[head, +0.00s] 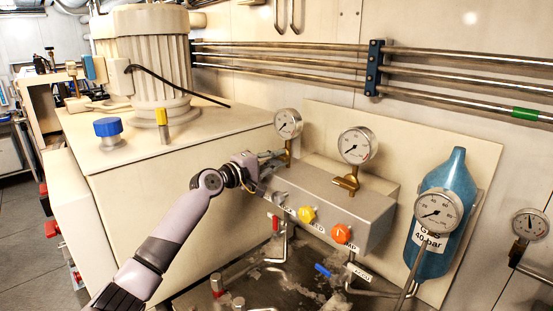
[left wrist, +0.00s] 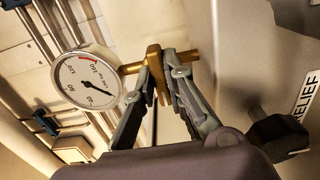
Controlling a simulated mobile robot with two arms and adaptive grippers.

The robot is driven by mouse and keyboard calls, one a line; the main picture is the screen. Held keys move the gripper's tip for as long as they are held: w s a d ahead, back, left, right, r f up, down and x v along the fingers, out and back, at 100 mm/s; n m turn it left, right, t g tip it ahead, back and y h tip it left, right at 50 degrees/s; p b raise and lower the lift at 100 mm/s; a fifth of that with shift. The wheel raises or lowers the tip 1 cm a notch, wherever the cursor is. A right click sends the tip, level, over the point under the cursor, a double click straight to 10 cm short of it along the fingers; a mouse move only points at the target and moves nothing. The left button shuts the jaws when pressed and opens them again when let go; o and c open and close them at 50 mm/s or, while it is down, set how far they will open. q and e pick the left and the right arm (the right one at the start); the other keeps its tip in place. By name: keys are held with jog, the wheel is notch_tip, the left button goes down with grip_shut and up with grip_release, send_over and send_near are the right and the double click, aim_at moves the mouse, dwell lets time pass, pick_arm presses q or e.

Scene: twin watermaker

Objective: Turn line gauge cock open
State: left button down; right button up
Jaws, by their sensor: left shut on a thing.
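The left brass gauge cock (head: 289,151) stands on top of the grey manifold block (head: 330,200), under a round white-faced gauge (head: 288,123). My left gripper (head: 262,162) reaches it from the left, above the block's left end. In the left wrist view, my gripper's fingers (left wrist: 172,80) are closed on the brass cock (left wrist: 155,60), with the gauge (left wrist: 88,80) just to its left. The fingers hide part of the cock, so its exact turn is hard to tell. My right gripper is not in view.
A second gauge (head: 357,145) on a brass cock (head: 345,184) stands to the right. Yellow (head: 307,214) and orange (head: 341,233) knobs sit on the block's front. A black knob (left wrist: 280,130) is near the RELIEF label. A blue cylinder (head: 440,220) stands farther right.

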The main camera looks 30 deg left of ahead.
pick_arm(q)
jog(key=shift+f, duration=0.1)
jog(key=shift+f+m+b, duration=0.15)
jog(key=shift+m+b, duration=0.75)
jog(key=shift+b, duration=0.2)
jog(key=m+b, duration=0.5)
jog(key=m, duration=0.1)
jog(key=m+b, duration=0.3)
jog(key=m, duration=0.2)
jog(key=shift+m+b, duration=1.15)
jog(key=shift+m, duration=1.35)
jog(key=c, duration=1.6)
grip_release()
jog(key=shift+r, duration=0.2)
jog(key=shift+c, duration=0.2)
